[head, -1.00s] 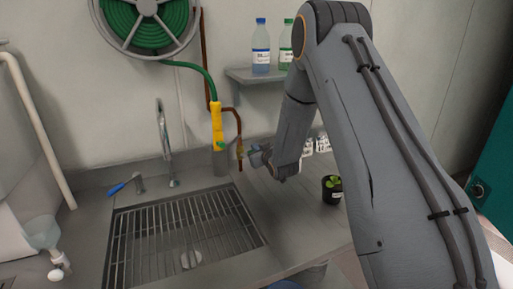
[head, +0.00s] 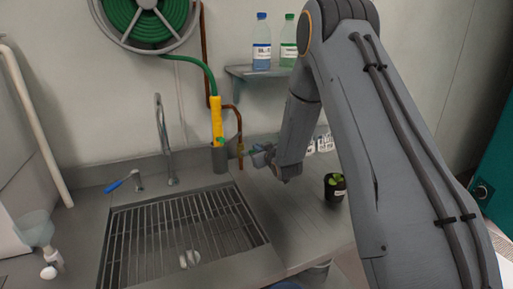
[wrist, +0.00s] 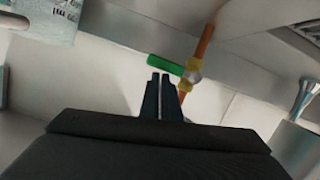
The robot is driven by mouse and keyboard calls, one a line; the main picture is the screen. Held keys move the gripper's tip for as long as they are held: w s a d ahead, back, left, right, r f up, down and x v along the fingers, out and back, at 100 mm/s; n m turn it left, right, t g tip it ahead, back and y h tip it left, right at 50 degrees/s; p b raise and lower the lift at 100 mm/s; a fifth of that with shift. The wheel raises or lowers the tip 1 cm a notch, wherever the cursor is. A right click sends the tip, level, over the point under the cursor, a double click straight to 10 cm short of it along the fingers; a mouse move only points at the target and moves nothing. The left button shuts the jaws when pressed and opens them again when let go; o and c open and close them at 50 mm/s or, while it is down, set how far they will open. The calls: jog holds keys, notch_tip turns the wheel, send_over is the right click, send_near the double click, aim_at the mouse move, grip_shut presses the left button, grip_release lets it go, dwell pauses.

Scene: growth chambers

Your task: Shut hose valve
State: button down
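The hose valve has a brass body (wrist: 194,71) on a copper pipe (wrist: 204,42) in the wrist view. Its green lever (wrist: 165,65) sticks out to the left, roughly crosswise to the pipe. My gripper (wrist: 160,76) has its two dark fingers close together with nothing visible between them. The fingertips lie just below the lever in that picture; I cannot tell whether they touch it. In the head view, the valve (head: 240,150) sits low on the pipe by the wall, and my gripper (head: 253,154) is just right of it.
A yellow hose nozzle (head: 216,120) stands in a grey holder (head: 220,161) left of the valve. A tap (head: 164,145) and grated sink (head: 112,255) lie further left. A potted plant (head: 334,190) stands right on the counter. Bottles (head: 261,45) stand on a shelf (head: 250,72) above.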

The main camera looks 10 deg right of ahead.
jog(key=shift+s+d+f, duration=0.2)
jog(key=shift+s+f, duration=0.05)
jog(key=shift+f, duration=0.35)
notch_tip(320, 180, up, 6)
jog(key=p, duration=0.2)
jog(key=f+b+v, duration=0.1)
jog(key=b+v, duration=0.2)
jog(key=v, duration=0.6)
jog(key=s+f+m+g, duration=0.1)
jog(key=s+g, duration=0.3)
jog(key=s, duration=0.7)
jog(key=s+a+f+m+g+h, duration=0.1)
jog(key=s+f+g, duration=0.3)
jog(key=s, duration=0.8)
jog(key=s+f+m+g+h, duration=0.1)
jog(key=s+g, duration=0.4)
jog(key=s, duration=0.7)
jog(key=shift+s+a+f+m+g, duration=0.15)
jog(key=shift+a+f+m+g, duration=0.2)
jog(key=shift+f+m, duration=0.4)
jog(key=shift+d+f, duration=0.1)
